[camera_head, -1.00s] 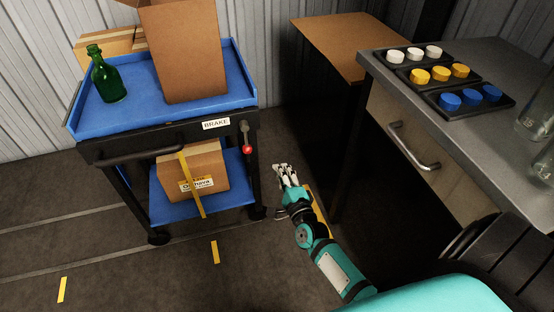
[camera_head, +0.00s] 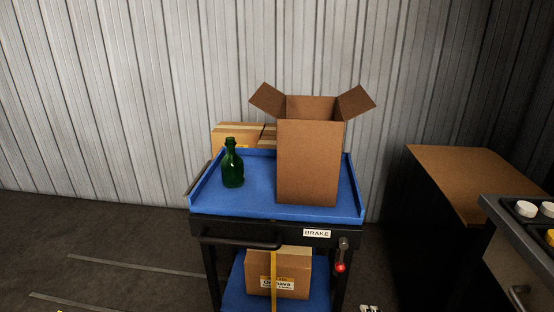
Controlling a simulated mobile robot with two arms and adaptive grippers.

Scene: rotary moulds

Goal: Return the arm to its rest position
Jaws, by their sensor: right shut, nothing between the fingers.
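Only the pale fingertips of my right gripper (camera_head: 370,308) show, at the bottom edge of the head view, just right of the blue cart's lower shelf. They are shut and empty. The rest of my right arm is below the frame.
A blue cart (camera_head: 255,208) holds a green bottle (camera_head: 232,166) and an open cardboard box (camera_head: 308,165). A taped carton (camera_head: 285,275) sits on its lower shelf. A brown-topped cabinet (camera_head: 450,170) and a grey counter (camera_head: 515,225) stand at right. Floor at left is clear.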

